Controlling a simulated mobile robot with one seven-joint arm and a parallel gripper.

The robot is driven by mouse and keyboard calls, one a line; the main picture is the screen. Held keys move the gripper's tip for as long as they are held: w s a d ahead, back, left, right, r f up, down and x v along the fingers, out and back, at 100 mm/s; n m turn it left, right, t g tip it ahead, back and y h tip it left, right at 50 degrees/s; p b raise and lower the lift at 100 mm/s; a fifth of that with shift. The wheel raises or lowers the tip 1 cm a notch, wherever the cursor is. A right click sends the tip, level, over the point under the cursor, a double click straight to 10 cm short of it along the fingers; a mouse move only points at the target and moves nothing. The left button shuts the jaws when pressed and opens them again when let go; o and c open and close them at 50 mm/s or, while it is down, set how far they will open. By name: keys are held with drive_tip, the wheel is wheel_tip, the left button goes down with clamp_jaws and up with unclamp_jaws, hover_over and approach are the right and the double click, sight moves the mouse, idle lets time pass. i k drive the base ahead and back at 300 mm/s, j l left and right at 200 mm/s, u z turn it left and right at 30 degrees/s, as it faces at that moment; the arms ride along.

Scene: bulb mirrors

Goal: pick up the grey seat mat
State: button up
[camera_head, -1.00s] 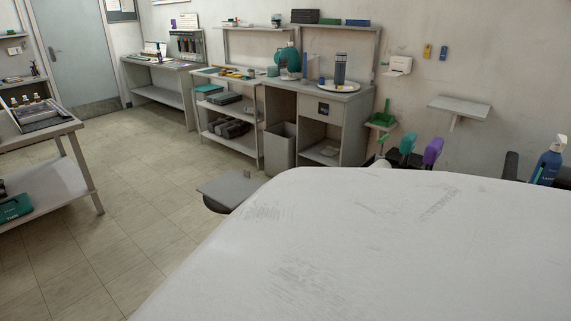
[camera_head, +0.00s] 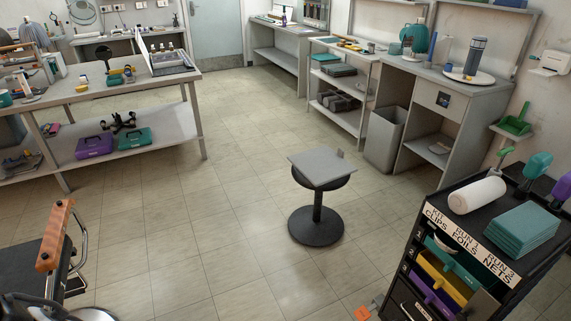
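The grey seat mat (camera_head: 322,165) is a flat square pad. It lies on top of a black round stool (camera_head: 316,226) in the middle of the floor and overhangs the round seat. A small upright tab shows at its right edge. My gripper is not in view.
A black drawer trolley (camera_head: 440,250) with a white roll (camera_head: 477,195) and folded teal cloths (camera_head: 522,230) on top stands at the right. A bench (camera_head: 130,88) stands at the left. A chair with an orange armrest (camera_head: 56,235) is at lower left. Floor around the stool is clear.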

sight(321, 165)
drive_tip(key=z, duration=0.75)
drive_tip(key=i+j+z, duration=0.6)
drive_tip(key=z, duration=0.15)
drive_tip(key=i+j, duration=0.15)
drive_tip(key=j, duration=0.15)
drive_tip(key=i+j+z, duration=0.15)
drive_tip(key=i+j, duration=0.2)
drive_tip(key=j, duration=0.3)
drive_tip(key=i+j+z, duration=0.15)
drive_tip(key=j, duration=0.15)
drive_tip(key=i+j, duration=0.15)
drive_tip(key=j, duration=0.2)
drive_tip(key=i+j+z, duration=0.1)
drive_tip(key=j, duration=0.25)
drive_tip(key=i+j, duration=0.15)
drive_tip(key=j, duration=0.2)
drive_tip(key=i+j, duration=0.15)
drive_tip(key=j, duration=0.25)
drive_tip(key=i+j, duration=0.15)
drive_tip(key=j, duration=0.2)
drive_tip(key=i+j, duration=0.15)
drive_tip(key=j, duration=0.2)
drive_tip(key=i+j, duration=0.15)
drive_tip(key=j, duration=0.25)
